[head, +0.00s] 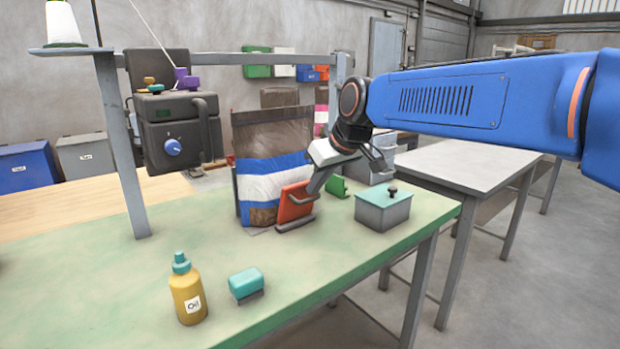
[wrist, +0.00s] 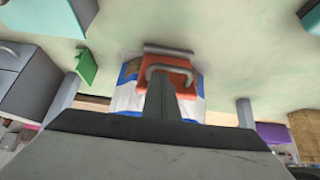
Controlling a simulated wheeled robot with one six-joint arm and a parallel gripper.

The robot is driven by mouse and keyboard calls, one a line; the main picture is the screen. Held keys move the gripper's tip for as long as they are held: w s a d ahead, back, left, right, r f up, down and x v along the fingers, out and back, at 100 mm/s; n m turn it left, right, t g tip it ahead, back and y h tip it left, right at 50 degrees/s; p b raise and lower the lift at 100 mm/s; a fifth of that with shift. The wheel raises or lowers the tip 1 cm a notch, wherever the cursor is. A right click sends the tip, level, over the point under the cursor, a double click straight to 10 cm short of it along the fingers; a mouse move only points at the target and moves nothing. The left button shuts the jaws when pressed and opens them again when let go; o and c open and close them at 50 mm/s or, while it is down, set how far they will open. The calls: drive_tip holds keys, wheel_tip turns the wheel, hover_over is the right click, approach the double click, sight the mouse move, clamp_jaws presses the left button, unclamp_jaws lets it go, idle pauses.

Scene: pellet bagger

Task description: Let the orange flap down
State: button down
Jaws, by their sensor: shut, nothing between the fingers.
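My gripper (head: 313,192) is shut, with nothing held. Its fingers are right at the flap's right side; I cannot tell whether they touch it. In the wrist view the dark fingers (wrist: 160,98) cover part of the flap. The bag (head: 272,165), brown with blue and white bands, stands behind the flap.
A grey box with a teal lid (head: 383,212) stands right of the flap, a green piece (head: 338,187) behind my gripper. An oil bottle (head: 187,290) and teal block (head: 246,284) are at the front. The green tabletop between is clear.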

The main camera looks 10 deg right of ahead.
drive_tip(key=shift+s+d+f+t+y, duration=0.25)
drive_tip(key=shift+s+d+f+t, duration=0.2)
drive_tip(key=shift+s+f, duration=0.35)
drive_tip(key=shift+s+d+f+t+y, duration=0.2)
drive_tip(key=shift+s+d+f+t, duration=0.2)
drive_tip(key=shift+s+f, duration=0.4)
drive_tip(key=shift+s+d+f+t+y, duration=0.3)
drive_tip(key=shift+s+d+f, duration=0.25)
drive_tip(key=shift+f, duration=0.4)
drive_tip(key=shift+s+d+f, duration=0.1)
drive_tip(key=shift+s+f, duration=0.1)
drive_tip(key=shift+f, duration=0.25)
drive_tip(key=shift+s+d+f, duration=0.1)
drive_tip(key=shift+s+f, duration=0.05)
drive_tip(key=shift+f, duration=0.4)
drive_tip(key=shift+s, duration=0.15)
